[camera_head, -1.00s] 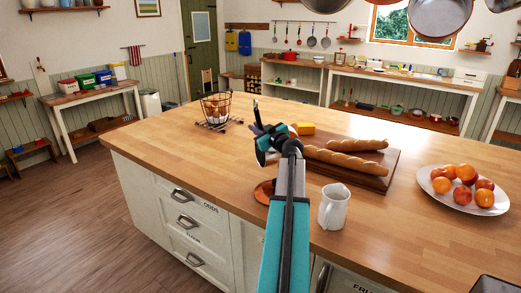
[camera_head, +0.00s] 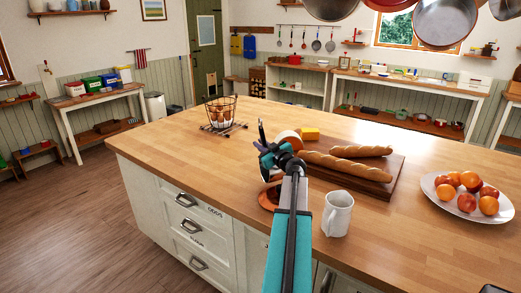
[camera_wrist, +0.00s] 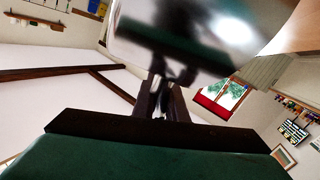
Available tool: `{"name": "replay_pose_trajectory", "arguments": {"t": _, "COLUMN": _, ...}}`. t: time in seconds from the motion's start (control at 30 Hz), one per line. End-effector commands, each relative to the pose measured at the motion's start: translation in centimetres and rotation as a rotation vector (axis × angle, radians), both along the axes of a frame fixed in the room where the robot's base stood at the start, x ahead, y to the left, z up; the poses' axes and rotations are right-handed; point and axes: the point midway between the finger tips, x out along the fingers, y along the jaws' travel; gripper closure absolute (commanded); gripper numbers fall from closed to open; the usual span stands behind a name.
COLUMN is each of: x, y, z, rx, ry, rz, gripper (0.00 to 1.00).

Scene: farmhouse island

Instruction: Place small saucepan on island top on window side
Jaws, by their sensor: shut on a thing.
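My gripper (camera_head: 267,154) is above the near part of the wooden island top (camera_head: 190,150), left of the bread board. In the wrist view, its jaws (camera_wrist: 165,95) are closed on a dark, narrow part, apparently the saucepan's handle. A shiny grey metal body, apparently the small saucepan (camera_wrist: 190,30), fills the top of that view, blurred and cut off. In the head view I cannot clearly make out the saucepan beside my gripper and arm. Whether it touches the island top is unclear.
A copper-coloured round thing (camera_head: 267,197) is partly behind my arm. A white mug (camera_head: 337,212), a board (camera_head: 390,183) with loaves, a fruit plate (camera_head: 448,205) and an egg basket (camera_head: 221,112) stand on the island. Its far edge, towards the window (camera_head: 428,27), has clear room.

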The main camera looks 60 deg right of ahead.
Motion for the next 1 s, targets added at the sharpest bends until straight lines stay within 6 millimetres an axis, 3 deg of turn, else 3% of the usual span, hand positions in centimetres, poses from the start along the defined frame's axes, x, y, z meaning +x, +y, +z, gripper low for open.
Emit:
{"name": "replay_pose_trajectory", "arguments": {"t": 0.23, "x": 0.0, "y": 0.0, "z": -1.9, "rx": 0.001, "ry": 0.000, "rz": 0.000, "gripper": 1.00}}
{"name": "replay_pose_trajectory", "arguments": {"t": 0.53, "x": 0.0, "y": 0.0, "z": -2.4, "rx": 0.001, "ry": 0.000, "rz": 0.000, "gripper": 1.00}}
{"name": "replay_pose_trajectory", "arguments": {"t": 0.57, "x": 0.0, "y": 0.0, "z": -2.5, "rx": 0.002, "ry": 0.002, "rz": 0.000, "gripper": 0.86}}
{"name": "replay_pose_trajectory", "arguments": {"t": 0.67, "x": 0.0, "y": 0.0, "z": -2.5, "rx": 0.002, "ry": 0.002, "rz": 0.000, "gripper": 0.70}}
{"name": "replay_pose_trajectory", "arguments": {"t": 1.0, "x": 0.0, "y": 0.0, "z": -2.3, "rx": 0.001, "ry": 0.000, "rz": 0.001, "gripper": 0.69}}
